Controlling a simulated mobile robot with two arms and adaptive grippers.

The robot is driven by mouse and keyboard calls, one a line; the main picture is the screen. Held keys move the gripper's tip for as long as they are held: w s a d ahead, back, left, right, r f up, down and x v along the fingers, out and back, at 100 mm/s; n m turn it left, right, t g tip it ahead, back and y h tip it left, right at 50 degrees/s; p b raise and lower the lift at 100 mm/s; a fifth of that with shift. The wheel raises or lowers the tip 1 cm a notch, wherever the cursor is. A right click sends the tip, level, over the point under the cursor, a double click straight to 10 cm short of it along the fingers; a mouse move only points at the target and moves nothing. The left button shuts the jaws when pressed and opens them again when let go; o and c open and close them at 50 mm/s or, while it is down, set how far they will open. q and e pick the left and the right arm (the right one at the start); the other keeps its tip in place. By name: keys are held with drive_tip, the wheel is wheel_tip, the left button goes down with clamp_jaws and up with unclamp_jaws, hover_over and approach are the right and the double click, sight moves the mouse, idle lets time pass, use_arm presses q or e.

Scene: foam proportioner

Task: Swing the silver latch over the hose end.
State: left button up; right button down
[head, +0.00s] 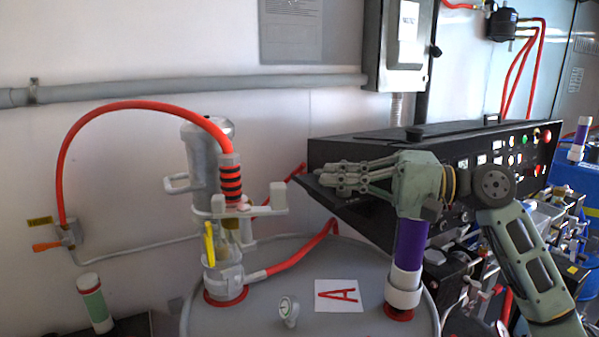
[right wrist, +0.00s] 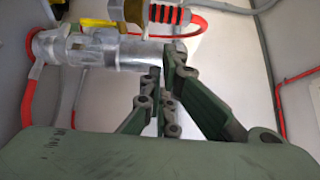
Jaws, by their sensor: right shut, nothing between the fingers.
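The hose end (head: 231,182) is an orange-red grip with black bands, upright beside the silver cylinder (head: 198,150) on the drum. A pale silver-grey bar with an upright knob (head: 277,196) sticks out to the right just below it. It looks like the latch, but its pivot is not clear. My right gripper (head: 322,178) is shut and empty, pointing left, to the right of the bar and apart from it in the picture. In the right wrist view, the shut fingers (right wrist: 165,68) overlap the silver cylinder's end (right wrist: 142,53), and the banded hose end (right wrist: 167,14) shows above. My left gripper is out of view.
The grey drum lid (head: 255,315) carries a yellow lever (head: 209,243), a gauge (head: 288,308), an "A" card (head: 339,295) and a purple cylinder (head: 410,243) below my right wrist. A black control panel (head: 440,150) stands behind my gripper. The red hose (head: 130,103) arches left.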

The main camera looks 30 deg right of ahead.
drive_tip(key=w+a+p, duration=0.1)
drive_tip(key=a+p, duration=0.2)
drive_tip(key=a, duration=0.3)
drive_tip(key=shift+a, duration=0.4)
idle(0.3)
